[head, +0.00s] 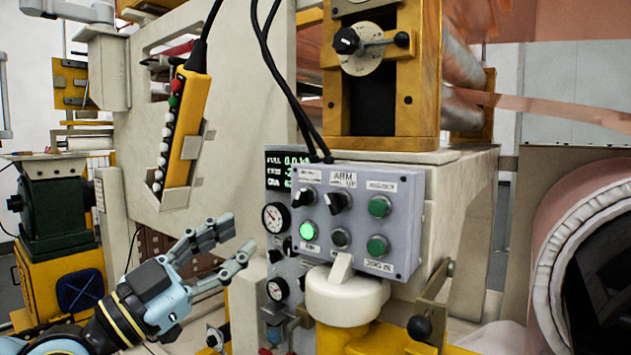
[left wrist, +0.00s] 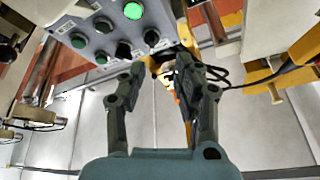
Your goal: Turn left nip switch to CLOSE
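A grey control panel (head: 357,225) faces me, with two black rotary switches in its upper row. The left switch (head: 304,197) sits above a lit green lamp (head: 308,230); it also shows in the left wrist view (left wrist: 151,37). Its label is too small to read, so I cannot tell its setting. The second switch (head: 339,201) is beside it, under "ARM" lettering. My left gripper (head: 238,238) is open and empty, left of the panel and apart from it. In the left wrist view its spread fingers (left wrist: 160,72) point towards the panel's switch end. My right gripper is not in view.
Pressure gauges (head: 275,217) and small knobs are just left of the panel. A white rounded post (head: 346,298) is below it. A yellow pendant (head: 187,125) hangs at upper left, and black cables run down above the panel. A lever (head: 420,326) is at lower right.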

